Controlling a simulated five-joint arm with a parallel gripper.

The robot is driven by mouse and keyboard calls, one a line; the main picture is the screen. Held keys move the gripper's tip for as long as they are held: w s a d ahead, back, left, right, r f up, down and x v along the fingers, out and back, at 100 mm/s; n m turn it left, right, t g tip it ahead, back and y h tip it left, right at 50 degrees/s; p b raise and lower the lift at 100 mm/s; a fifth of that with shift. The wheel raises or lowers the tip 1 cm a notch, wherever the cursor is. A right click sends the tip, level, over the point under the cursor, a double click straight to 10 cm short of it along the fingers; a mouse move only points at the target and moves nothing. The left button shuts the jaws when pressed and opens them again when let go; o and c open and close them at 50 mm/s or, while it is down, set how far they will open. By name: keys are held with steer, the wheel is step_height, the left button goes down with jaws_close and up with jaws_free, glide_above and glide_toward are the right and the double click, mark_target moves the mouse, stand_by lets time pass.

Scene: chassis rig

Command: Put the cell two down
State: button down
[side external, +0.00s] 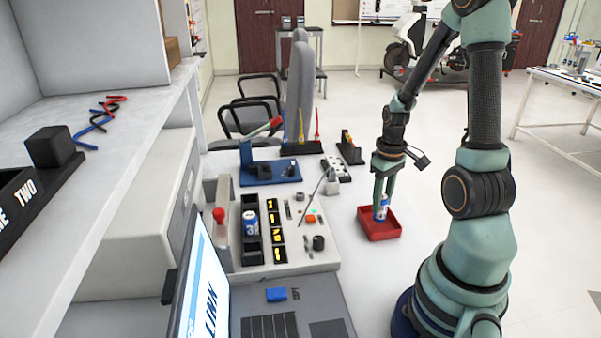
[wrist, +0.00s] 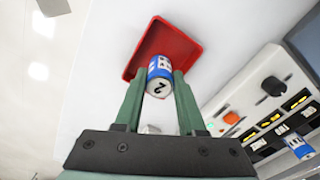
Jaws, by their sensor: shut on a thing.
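Cell two, a blue and white cylinder marked 2 (wrist: 160,77), is between the fingers of my gripper (wrist: 159,82). In the side view cell two (side external: 382,207) stands upright at the red tray (side external: 378,236), with my gripper (side external: 383,196) shut on it from above. I cannot tell whether its base touches the tray floor. The red tray also shows in the wrist view (wrist: 190,48), behind the cell. Another blue and white cell, marked 3 (side external: 251,223), stands in a black slot of the grey panel.
The grey control panel (side external: 290,255) with knobs, a red-topped lever and yellow displays lies left of the tray. A blue fixture (side external: 270,172) with a red handle and small tool racks stand behind. A laptop screen (side external: 203,290) is at the front left. White table shows around the tray.

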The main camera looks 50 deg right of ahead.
mark_target(383, 196)
steer(key=shift+f, duration=0.85)
steer(key=c, duration=0.5)
jaws_free()
steer(key=shift+f, duration=0.1)
step_height(383, 196, up, 12)
steer(key=shift+f, duration=0.1)
steer(key=shift+w+a+r, duration=0.1)
steer(key=shift+r, duration=0.15)
steer(key=w+a+r+n+t, duration=0.1)
steer(key=w+a+r+t, duration=0.1)
steer(key=a, duration=0.9)
steer(key=w+a+r+n+t, duration=0.2)
steer(key=w+a+r+t, duration=0.1)
steer(key=a+r, duration=0.4)
steer(key=w+a, duration=0.1)
steer(key=a, duration=0.2)
steer(key=shift+w+a+n+t, duration=0.15)
steer(key=shift+a+n+t, duration=0.15)
steer(key=shift+a, duration=0.1)
